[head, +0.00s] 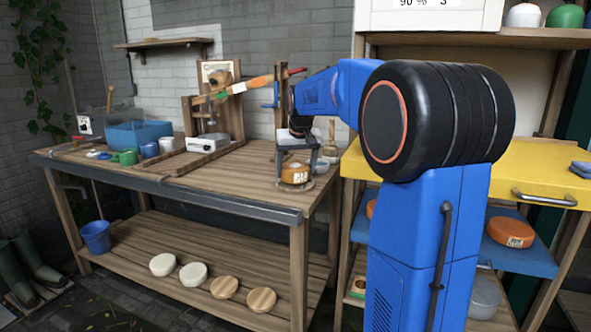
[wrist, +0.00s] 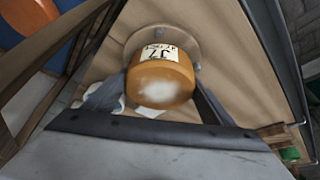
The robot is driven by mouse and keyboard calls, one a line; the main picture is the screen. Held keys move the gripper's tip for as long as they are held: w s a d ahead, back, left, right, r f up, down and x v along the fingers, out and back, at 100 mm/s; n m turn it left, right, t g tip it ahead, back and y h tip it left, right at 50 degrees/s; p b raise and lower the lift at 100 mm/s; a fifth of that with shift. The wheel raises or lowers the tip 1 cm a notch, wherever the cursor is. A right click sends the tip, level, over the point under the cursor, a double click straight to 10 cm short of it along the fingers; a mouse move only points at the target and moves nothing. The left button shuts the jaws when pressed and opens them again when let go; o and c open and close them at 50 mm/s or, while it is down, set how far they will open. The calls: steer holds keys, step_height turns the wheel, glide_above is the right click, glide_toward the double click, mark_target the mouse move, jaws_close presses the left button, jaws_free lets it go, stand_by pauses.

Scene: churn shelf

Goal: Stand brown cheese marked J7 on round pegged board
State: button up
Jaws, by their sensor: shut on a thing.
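The brown-orange cheese marked J7 (wrist: 160,78) is between the fingers of my gripper (wrist: 158,98) in the wrist view, its label reading upside down. My gripper (head: 296,158) is shut on it and points down over the workbench in the head view. There the cheese (head: 295,173) sits low at the bench's right end. The round board (head: 296,187) lies directly beneath the cheese, and its pale rim (wrist: 190,42) shows around the cheese in the wrist view. The cheese looks level and close to the board or touching it; I cannot tell which.
A grey bowl (head: 321,166) stands close to the right of my gripper. The yellow-topped shelf (head: 535,183) at right holds another orange cheese (head: 511,232).

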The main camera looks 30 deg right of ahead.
steer(key=shift+f, duration=0.35)
stand_by(0.4)
steer(key=o, duration=1.5)
steer(key=shift+c, duration=0.2)
steer(key=v, duration=1.7)
steer(key=shift+s+r, duration=0.15)
steer(key=shift+r, duration=0.05)
steer(key=s+a+f+n, duration=0.1)
steer(key=s+a+f, duration=0.4)
steer(key=s+f, duration=0.5)
steer(key=s+a+f+n+y, duration=0.1)
steer(key=s+a+f, duration=0.5)
steer(key=s+f, duration=0.4)
steer(key=s+a+f+n, duration=0.1)
steer(key=s+a+f, duration=0.4)
steer(key=s+f, duration=0.4)
steer(key=s, duration=0.4)
steer(key=shift+a+f+n+t, duration=0.25)
steer(key=shift+f+n+t, duration=0.05)
steer(key=shift+f, duration=0.1)
